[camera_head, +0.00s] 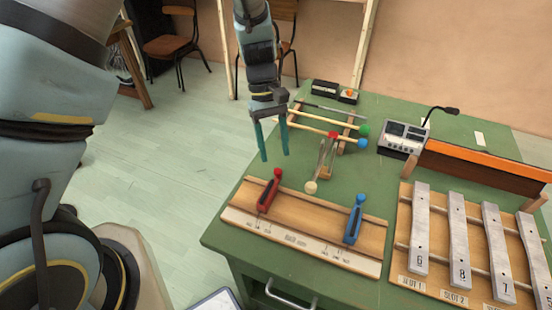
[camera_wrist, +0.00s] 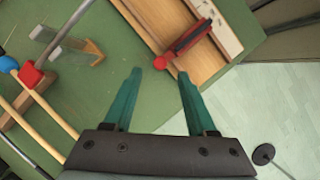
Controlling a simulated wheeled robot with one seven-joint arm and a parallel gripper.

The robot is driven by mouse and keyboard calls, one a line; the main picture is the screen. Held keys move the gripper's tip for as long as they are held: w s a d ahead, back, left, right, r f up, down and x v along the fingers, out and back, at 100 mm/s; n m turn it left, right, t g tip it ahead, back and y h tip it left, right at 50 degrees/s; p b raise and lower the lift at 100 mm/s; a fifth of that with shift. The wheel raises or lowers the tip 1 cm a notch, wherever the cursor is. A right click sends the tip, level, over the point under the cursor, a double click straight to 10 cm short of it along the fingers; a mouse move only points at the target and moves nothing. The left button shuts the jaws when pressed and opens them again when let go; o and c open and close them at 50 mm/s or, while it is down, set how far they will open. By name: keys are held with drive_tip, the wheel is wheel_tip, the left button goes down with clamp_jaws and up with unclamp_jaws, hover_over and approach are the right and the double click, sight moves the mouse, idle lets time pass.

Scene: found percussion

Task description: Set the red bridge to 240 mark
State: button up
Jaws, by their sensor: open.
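The red bridge (camera_head: 269,190) stands on a wooden board (camera_head: 330,218) near the left end of its scale. It has a round red knob at its far end. A blue bridge (camera_head: 355,220) stands farther right on the same board. A pale strip with printed marks (camera_head: 300,241) runs along the board's front; the numbers are too small to read. My gripper (camera_head: 275,158) is open and empty, above and behind the red bridge, apart from it. In the wrist view, the red bridge (camera_wrist: 188,40) lies beyond the open fingertips (camera_wrist: 160,75).
Mallets with green (camera_head: 363,131) and blue (camera_head: 361,143) heads lie on a rack behind the board. A metal fork-like piece on a wooden block (camera_head: 327,172) stands close to my gripper's right. Metal bars (camera_head: 459,240) lie at right, with a grey device (camera_head: 403,138) behind.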

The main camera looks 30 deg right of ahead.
sight(277, 170)
drive_tip(key=shift+p+x, duration=0.3)
drive_tip(key=shift+x, duration=1.8)
drive_tip(key=shift+c, duration=0.2)
clamp_jaws()
